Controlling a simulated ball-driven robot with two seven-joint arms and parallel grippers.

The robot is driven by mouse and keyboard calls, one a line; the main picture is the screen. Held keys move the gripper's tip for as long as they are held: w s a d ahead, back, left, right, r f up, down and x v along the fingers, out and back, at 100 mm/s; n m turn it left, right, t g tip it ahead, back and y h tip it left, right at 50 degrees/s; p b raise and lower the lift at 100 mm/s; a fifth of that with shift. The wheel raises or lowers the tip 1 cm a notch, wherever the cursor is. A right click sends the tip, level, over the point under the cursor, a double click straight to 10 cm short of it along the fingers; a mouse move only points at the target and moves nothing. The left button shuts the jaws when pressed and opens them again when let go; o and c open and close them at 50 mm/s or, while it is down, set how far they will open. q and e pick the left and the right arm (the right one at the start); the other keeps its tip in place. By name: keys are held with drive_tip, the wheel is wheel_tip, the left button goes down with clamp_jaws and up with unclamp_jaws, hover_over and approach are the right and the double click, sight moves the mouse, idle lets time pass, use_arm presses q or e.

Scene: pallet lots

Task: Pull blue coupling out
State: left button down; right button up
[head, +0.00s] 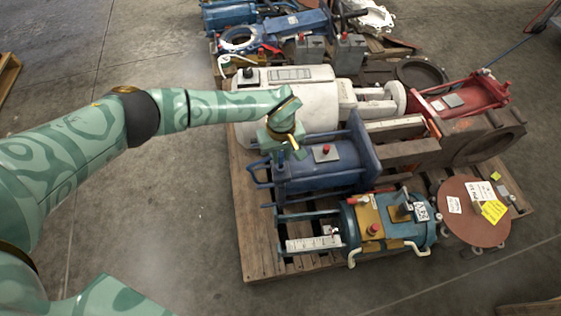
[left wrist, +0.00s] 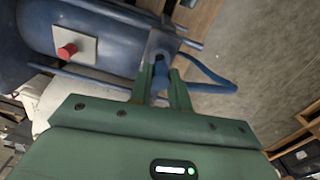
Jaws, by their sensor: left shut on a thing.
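The blue coupling (head: 335,172) lies on the wooden pallet, a blue cylinder with framing bars, a flange at its right end and a grey plate with a red knob. It also shows at the upper left in the left wrist view (left wrist: 103,32). My left gripper (head: 281,150) is at its left end, above the bars. In the left wrist view the gripper (left wrist: 160,88) is shut on a small blue part at the coupling's end, beside a bent blue handle (left wrist: 212,82). The fingers partly hide the gripped part. My right gripper is not in view.
A white cylindrical unit (head: 300,98) lies directly behind the coupling, and a teal-and-yellow unit (head: 372,228) in front. Rusty and red parts (head: 470,98) crowd the right. The pallet's (head: 246,215) left edge borders open concrete floor (head: 170,210).

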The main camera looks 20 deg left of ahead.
use_arm(q)
drive_tip(key=shift+r+p, duration=0.75)
drive_tip(key=shift+r, duration=0.7)
